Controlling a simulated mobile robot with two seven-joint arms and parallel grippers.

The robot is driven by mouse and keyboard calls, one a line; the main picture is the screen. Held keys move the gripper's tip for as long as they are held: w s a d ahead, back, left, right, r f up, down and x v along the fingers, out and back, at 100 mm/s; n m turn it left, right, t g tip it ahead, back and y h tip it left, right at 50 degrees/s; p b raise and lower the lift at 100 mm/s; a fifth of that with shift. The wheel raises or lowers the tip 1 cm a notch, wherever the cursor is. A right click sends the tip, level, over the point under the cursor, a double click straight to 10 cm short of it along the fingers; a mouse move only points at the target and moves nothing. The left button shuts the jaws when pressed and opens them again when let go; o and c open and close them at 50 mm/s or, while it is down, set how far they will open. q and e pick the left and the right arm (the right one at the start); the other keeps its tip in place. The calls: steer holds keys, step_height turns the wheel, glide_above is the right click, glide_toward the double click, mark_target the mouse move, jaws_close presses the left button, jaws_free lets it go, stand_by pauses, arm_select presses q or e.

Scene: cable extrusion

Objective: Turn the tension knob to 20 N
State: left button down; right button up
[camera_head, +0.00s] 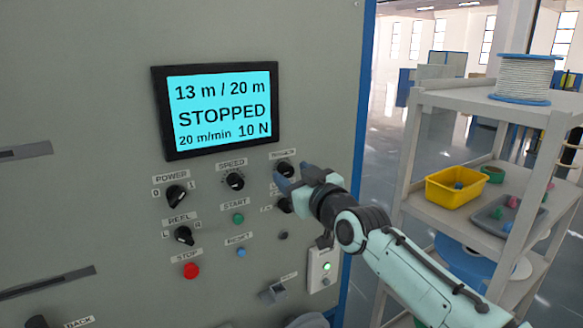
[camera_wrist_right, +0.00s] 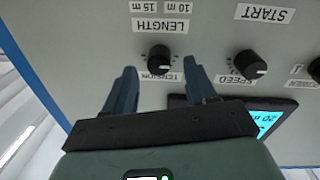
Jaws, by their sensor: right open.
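The black tension knob (camera_head: 286,169) is on the grey panel, to the right of the speed knob (camera_head: 233,180). In the right wrist view, which is upside down, the tension knob (camera_wrist_right: 158,59) shows beside its TENSION label, between my two blue fingers. My right gripper (camera_head: 292,180) is open in front of it, its fingertips (camera_wrist_right: 162,70) on either side with gaps to the knob. In the head view my fingers partly hide the knob's surroundings. The screen (camera_head: 222,108) reads 13 m / 20 m, STOPPED, 20 m/min, 10 N. My left gripper is not in view.
Close by are the length knob (camera_head: 284,205), the green start button (camera_head: 238,219), the power knob (camera_head: 176,196) and the red stop button (camera_head: 190,270). A shelf cart (camera_head: 452,101) with a yellow bin (camera_head: 455,187) stands to the right.

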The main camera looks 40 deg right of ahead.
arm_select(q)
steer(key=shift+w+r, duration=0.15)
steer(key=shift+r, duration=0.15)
arm_select(e)
steer(key=shift+w+d, duration=0.15)
steer(key=shift+w, duration=0.7)
jaws_close()
steer(key=shift+m, duration=0.4)
steer(key=m+p, duration=0.1)
steer(key=m, duration=0.4)
steer(key=shift+d+r+m, duration=0.1)
steer(key=shift+m, duration=0.2)
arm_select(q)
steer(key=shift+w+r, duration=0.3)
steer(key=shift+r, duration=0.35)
arm_select(e)
steer(key=m, duration=0.5)
steer(key=shift+g+y, duration=0.3)
steer(key=shift+y, duration=0.1)
